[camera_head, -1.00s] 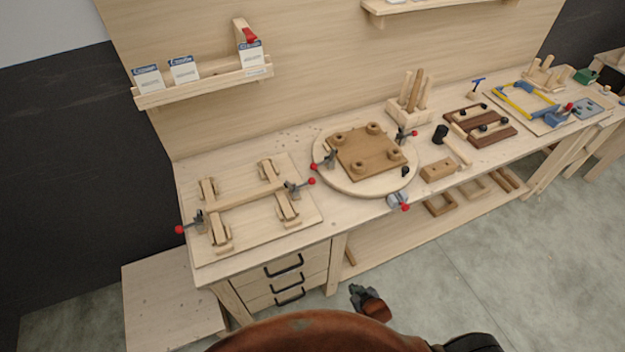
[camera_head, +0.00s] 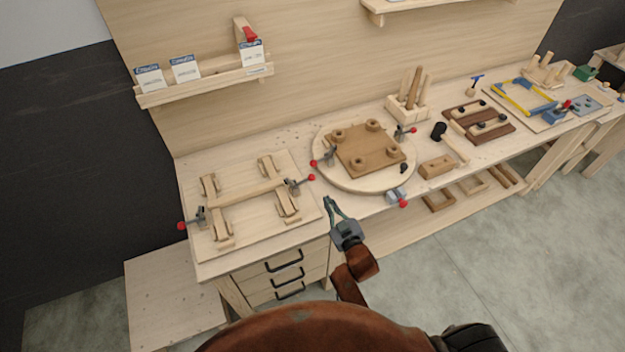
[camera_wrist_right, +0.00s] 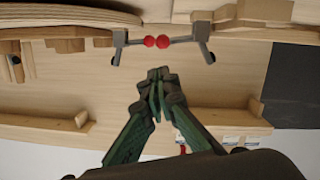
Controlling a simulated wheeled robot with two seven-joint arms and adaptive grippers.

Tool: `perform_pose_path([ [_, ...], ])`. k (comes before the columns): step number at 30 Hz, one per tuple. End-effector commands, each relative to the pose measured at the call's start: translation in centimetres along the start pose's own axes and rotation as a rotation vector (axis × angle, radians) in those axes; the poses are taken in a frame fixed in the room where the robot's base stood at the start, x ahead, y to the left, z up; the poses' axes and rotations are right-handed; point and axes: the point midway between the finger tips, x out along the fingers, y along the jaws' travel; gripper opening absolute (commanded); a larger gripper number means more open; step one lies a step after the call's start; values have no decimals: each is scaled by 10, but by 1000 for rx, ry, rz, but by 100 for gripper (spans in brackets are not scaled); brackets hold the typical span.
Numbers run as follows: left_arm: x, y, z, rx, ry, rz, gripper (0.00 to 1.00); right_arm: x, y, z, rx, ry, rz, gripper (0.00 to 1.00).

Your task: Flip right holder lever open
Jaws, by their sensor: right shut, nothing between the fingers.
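The right holder is a grey clamp (camera_head: 294,186) at the right edge of the left board, its lever ending in a red knob (camera_head: 311,178) that points right. In the right wrist view this clamp (camera_wrist_right: 205,42) is at upper right, with its red knob (camera_wrist_right: 163,41) close beside another clamp's knob. My right gripper (camera_head: 328,201) is in front of the bench edge, below and right of the knob in the picture, apart from it. In the wrist view its fingertips (camera_wrist_right: 159,76) are together and empty, below the knobs. My left gripper is not in view.
The left board (camera_head: 245,245) holds a wooden chair frame (camera_head: 245,192). A round plate (camera_head: 345,182) beside it carries a brown seat piece (camera_head: 367,150) and red-knobbed clamps; its left clamp (camera_head: 328,157) has its knob (camera_head: 313,163) close to the holder's knob. Drawers (camera_head: 284,268) are below.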

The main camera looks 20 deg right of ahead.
Motion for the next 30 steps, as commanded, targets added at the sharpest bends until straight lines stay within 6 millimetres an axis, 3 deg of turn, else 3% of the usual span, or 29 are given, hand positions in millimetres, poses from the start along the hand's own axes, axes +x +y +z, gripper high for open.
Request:
perform_pose_path([
  [3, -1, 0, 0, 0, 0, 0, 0, 10, -8, -26, -19, 84, -6, 0],
  [6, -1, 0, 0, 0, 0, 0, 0, 15, -11, -36, -26, 117, -8, 0],
  [11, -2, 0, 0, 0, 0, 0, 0, 31, -12, -40, -27, 122, -8, 0],
  [20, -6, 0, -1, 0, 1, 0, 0, 91, -12, -48, -27, 121, -9, 0],
  [24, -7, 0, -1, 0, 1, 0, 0, 116, -12, -48, -28, 119, -8, 0],
  [30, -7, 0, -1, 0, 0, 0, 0, 123, -12, -18, -27, 116, -8, 0],
])
